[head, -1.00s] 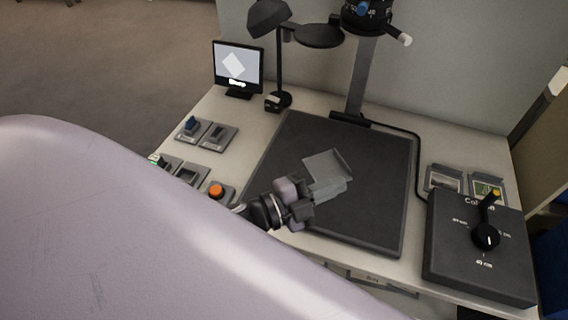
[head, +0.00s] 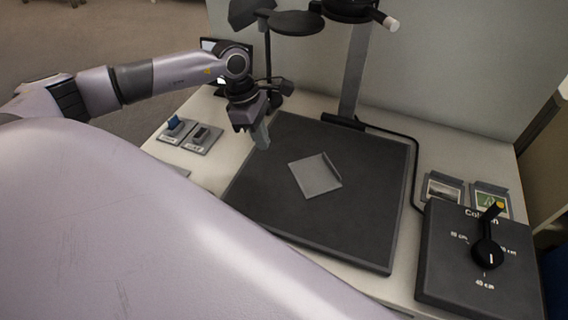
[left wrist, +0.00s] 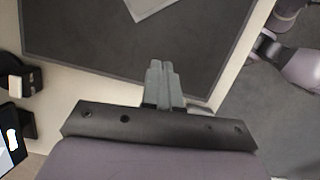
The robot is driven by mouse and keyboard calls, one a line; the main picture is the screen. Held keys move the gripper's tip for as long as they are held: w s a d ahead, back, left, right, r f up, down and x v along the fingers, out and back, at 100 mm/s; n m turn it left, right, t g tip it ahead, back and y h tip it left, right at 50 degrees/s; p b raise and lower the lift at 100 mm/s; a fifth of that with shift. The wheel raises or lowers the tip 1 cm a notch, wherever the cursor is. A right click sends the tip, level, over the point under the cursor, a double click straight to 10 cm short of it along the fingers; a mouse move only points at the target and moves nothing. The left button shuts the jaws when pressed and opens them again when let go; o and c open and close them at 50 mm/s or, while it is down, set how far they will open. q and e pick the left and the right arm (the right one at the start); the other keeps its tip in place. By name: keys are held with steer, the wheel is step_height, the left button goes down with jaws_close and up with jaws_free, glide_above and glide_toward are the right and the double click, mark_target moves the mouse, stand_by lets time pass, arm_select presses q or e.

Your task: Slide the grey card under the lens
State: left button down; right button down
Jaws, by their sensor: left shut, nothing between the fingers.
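The grey card (head: 316,176) lies flat and turned at an angle on the dark baseboard (head: 340,236), near its middle, with a raised lip along its right edge. A corner of it also shows at the top of the left wrist view (left wrist: 150,6). The lens unit (head: 352,8) is on the column above the board's back, cut off by the top of the head view. My left gripper (head: 262,140) points down over the board's back left edge, apart from the card. Its fingers are together and empty, as the left wrist view shows (left wrist: 165,82). My right gripper is out of view.
A lamp (head: 296,22) and a screen (head: 212,46) stand behind my left arm. Small switch plates (head: 203,138) lie left of the board. A dial box (head: 482,262) and framed pictures (head: 442,190) are on the right. The board around the card is clear.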

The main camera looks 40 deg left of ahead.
mark_target(297, 179)
arm_select(q)
steer(key=b+x, duration=0.1)
steer(key=x, duration=0.8)
steer(key=shift+f, duration=0.15)
steer(key=d, duration=0.1)
steer(key=w+d, duration=0.1)
steer(key=d, duration=0.1)
steer(key=shift+f, duration=0.25)
steer(key=shift+w+d, duration=0.25)
steer(key=shift+d, duration=0.2)
steer(key=shift+w+d, duration=0.35)
steer(key=shift+d, duration=0.55)
steer(key=shift+s+a, duration=0.1)
steer(key=shift+a, duration=0.05)
